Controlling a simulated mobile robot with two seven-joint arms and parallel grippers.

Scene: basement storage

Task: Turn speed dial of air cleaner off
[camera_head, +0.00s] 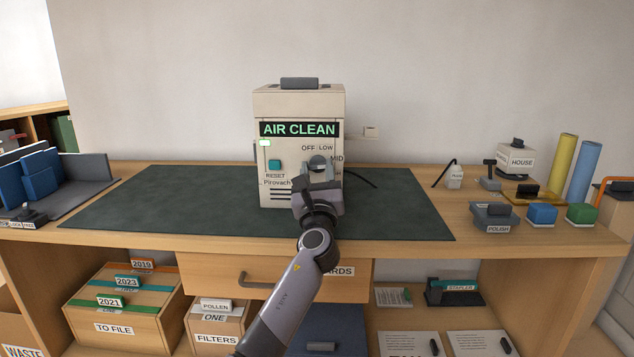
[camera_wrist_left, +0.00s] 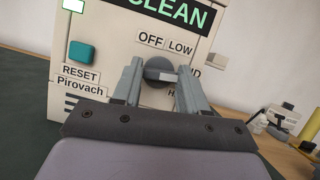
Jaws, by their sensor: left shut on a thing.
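The air cleaner (camera_head: 274,103) is a cream box standing upright on a dark green mat at the middle of the table. Its front has a green-lit sign, a teal reset button (camera_head: 274,165) and a round grey speed dial (camera_head: 318,161) with labels OFF, LOW and MID around it. In the left wrist view the dial (camera_wrist_left: 157,70) sits between the fingers, with a pale mark pointing right. My left gripper (camera_wrist_left: 158,82) is shut on the dial; it covers the dial's lower part and a label in the head view (camera_head: 318,178). My right gripper is not in view.
The green mat (camera_head: 140,205) is bare on both sides of the air cleaner. A dark cord lies to its right. Blue binders (camera_head: 35,175) stand at the left. Small bottles, boxes and rolled sheets (camera_head: 585,170) stand at the right. A drawer (camera_head: 220,278) is below the tabletop.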

